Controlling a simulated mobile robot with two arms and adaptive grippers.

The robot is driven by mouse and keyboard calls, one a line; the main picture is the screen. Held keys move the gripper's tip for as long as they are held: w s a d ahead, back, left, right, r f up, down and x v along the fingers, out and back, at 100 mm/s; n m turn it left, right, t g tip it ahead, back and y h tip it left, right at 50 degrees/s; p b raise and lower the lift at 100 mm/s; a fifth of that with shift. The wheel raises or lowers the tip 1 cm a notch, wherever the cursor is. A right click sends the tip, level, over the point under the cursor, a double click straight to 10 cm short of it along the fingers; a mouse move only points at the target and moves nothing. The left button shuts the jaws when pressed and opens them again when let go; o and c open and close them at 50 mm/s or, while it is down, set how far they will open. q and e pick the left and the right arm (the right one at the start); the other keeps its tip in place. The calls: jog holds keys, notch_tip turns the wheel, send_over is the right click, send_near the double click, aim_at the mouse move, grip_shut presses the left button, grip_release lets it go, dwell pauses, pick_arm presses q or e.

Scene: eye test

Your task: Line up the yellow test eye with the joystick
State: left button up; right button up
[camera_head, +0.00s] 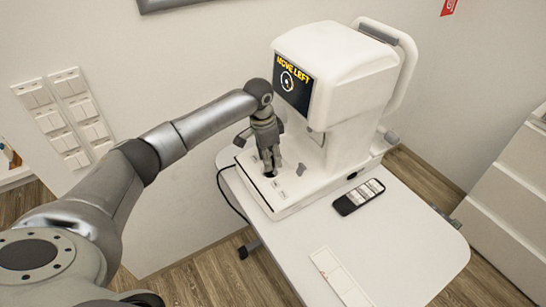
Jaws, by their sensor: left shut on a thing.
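The white eye-test machine (345,110) stands on a small white table. Its dark screen (292,84) shows the yellow words "MOVE LEFT" above a white ring with a small mark inside. I cannot make out a yellow test eye. My left gripper (270,168) points down at the machine's base, shut on the joystick (270,174). The fingers hide most of the joystick; only a dark bit at its foot shows. My right gripper is not in view.
A dark remote-like device (358,197) lies on the white table (400,250), right of the machine's base. A pale card strip (340,278) lies near the front edge. A white drawer cabinet (515,205) stands at right. Switch panels (68,118) are on the left wall.

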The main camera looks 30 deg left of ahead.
pick_arm(q)
jog(key=shift+a, duration=0.65)
jog(key=o, duration=1.1)
